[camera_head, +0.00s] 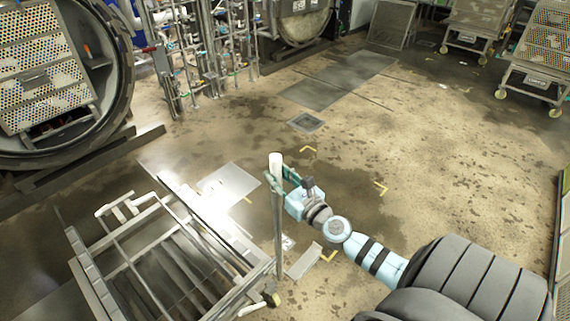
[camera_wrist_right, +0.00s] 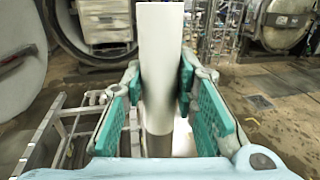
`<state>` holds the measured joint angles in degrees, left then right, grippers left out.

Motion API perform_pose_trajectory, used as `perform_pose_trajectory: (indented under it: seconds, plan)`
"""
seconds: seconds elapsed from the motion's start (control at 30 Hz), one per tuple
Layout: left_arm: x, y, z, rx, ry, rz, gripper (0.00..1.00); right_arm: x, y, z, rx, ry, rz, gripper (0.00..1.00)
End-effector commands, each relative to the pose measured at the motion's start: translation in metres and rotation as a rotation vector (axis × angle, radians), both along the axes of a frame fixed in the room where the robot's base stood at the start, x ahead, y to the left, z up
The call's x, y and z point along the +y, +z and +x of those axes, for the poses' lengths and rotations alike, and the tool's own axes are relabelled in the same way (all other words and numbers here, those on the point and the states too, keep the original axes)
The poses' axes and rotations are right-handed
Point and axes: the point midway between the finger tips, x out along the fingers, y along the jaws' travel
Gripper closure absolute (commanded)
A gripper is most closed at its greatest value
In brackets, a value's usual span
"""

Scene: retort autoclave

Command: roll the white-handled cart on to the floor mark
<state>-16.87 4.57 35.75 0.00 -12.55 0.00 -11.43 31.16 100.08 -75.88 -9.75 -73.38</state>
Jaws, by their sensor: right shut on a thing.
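The metal cart (camera_head: 150,240) stands at the lower left of the head view, with a low slatted roller bed and an upright post at its right corner. The white handle (camera_head: 276,163) tops this post; in the wrist view the white handle (camera_wrist_right: 160,50) stands upright between the green finger pads. My right gripper (camera_head: 280,181) is shut on the handle. My left gripper is out of view.
An open retort (camera_head: 115,80) with perforated crates stands at the upper left, with a rail on the floor before it. Pipes (camera_head: 205,60) stand at the back. Loaded carts (camera_head: 540,60) stand at the upper right. The floor at centre right is clear.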

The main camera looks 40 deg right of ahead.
Motion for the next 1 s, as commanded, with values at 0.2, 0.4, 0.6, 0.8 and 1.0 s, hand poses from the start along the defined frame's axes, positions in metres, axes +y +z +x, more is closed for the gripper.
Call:
perform_pose_trajectory:
  seconds: [0.2,0.4,0.6,0.8,1.0]
  plan:
    - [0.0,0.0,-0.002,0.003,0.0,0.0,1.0,0.007,0.003,-0.002,-0.006,0.018,-0.001,1.0]
    - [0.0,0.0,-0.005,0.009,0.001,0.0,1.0,0.006,0.002,-0.003,-0.004,0.018,0.0,1.0]
    - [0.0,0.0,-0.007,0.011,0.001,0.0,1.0,0.005,0.001,-0.004,-0.001,0.015,0.0,0.56]
    - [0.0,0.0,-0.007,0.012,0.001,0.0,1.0,0.005,0.0,-0.004,0.0,0.014,0.0,0.53]
    - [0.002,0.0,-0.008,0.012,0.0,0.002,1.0,0.005,-0.001,-0.011,0.003,0.015,-0.002,0.53]
